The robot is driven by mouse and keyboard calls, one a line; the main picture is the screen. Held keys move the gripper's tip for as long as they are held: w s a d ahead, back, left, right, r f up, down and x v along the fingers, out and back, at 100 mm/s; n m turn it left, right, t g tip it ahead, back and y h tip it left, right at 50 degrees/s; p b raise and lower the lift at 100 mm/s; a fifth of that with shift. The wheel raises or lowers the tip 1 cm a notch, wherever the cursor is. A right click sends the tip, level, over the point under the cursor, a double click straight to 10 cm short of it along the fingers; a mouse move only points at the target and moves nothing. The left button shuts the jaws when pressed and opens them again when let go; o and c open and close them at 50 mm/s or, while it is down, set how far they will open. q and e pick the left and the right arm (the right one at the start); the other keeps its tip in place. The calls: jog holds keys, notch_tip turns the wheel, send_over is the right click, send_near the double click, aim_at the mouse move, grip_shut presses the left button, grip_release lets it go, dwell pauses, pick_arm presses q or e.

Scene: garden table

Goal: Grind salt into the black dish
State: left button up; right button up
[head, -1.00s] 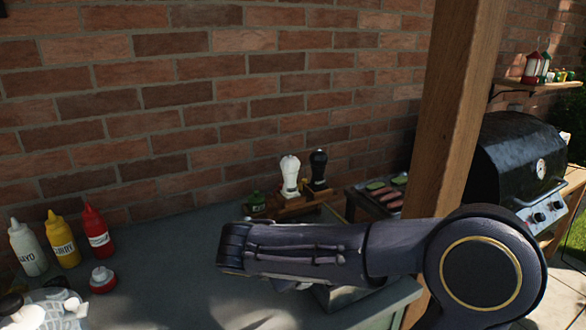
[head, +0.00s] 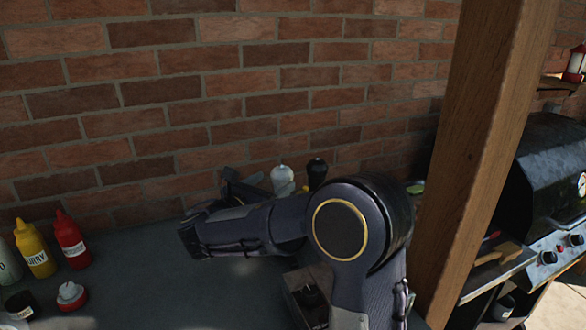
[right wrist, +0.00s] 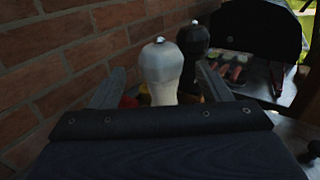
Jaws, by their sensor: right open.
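A white mill (head: 283,180) and a black mill (head: 317,173) stand side by side near the brick wall; the white one looks like the salt mill. In the right wrist view, the white mill (right wrist: 161,70) stands upright between my two open fingers, with the black mill (right wrist: 193,45) just behind it to the right. My right gripper (right wrist: 160,88) is open around the white mill, and I cannot tell whether it touches it. In the head view, my right arm hides the mills' lower parts. I cannot clearly make out the black dish. My left gripper is not in view.
Yellow (head: 34,248) and red (head: 70,240) squeeze bottles, a red-and-white container (head: 71,296) and a small dark jar (head: 20,305) are at the left of the grey table (head: 150,280). A wooden post (head: 490,150) and black grill (head: 555,180) stand at the right.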

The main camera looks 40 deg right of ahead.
aim_at(283, 172)
jog(key=x, duration=0.6)
jog(key=shift+d+p, duration=0.3)
jog(key=shift+p, duration=0.1)
jog(key=c, duration=1)
jog(key=shift+n+t, duration=0.3)
jog(key=shift+t, duration=0.2)
jog(key=n+t+y+b, duration=0.1)
jog(key=n+t+y, duration=0.1)
jog(key=t, duration=0.1)
jog(key=shift+w+f+b, duration=0.1)
jog(key=shift+w+b, duration=0.05)
jog(key=shift+b, duration=0.25)
jog(key=shift+w+a+n+t+y+b, duration=0.15)
jog(key=shift+n+t+y+b, duration=0.35)
jog(key=shift+n+t+b, duration=0.3)
jog(key=shift+w+a+n+t+y+b, duration=0.1)
jog(key=shift+n+t+y+b, duration=0.7)
jog(key=shift+t, duration=0.3)
